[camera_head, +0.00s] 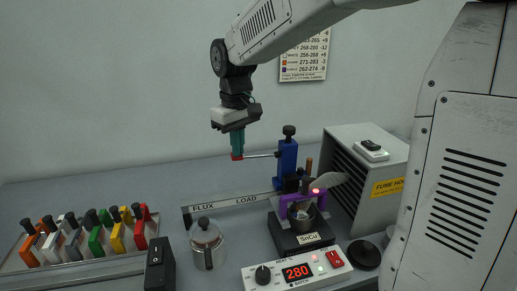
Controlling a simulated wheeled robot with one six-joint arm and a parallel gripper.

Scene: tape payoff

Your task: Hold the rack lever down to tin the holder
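The rack (287,160) is a blue upright column with a black knob on top. Its thin metal lever (263,155) reaches out to the left, roughly level. My gripper (237,155) points down at the lever's outer end, where a red tip shows at the teal fingers. The fingers look closed together, with no gap showing. I cannot tell whether they grip the red tip or rest on it. A purple holder (287,205) sits low at the rack, over the solder pot (304,222) on a black base marked SnCu. The holder's contact with the solder is too small to make out.
A FLUX/LOAD rail (228,203) runs left of the rack. Several coloured holders (97,235) fill a tray at left. A fume box (367,185) stands right.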

